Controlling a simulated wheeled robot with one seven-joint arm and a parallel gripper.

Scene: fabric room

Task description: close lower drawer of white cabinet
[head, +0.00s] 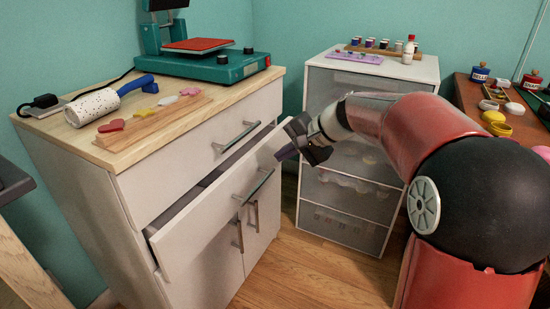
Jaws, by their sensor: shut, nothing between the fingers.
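The white cabinet (80,185) with a wooden top stands at the left. Its lower drawer (200,232) is pulled out, with a dark gap showing behind its front panel. The drawer's metal handle (256,184) is on that front. The upper drawer (165,190) above it is shut. My gripper (284,152) is at the right end of the open drawer's front, close to its upper right corner. Its fingers are shut and empty. I cannot tell whether they touch the drawer front.
A white drawer unit with clear fronts (326,194) stands behind my arm. Cabinet doors (212,272) below the open drawer are shut. A teal heat press (190,66) and a white roller (92,106) sit on the cabinet top. Wooden floor (290,275) lies free in front.

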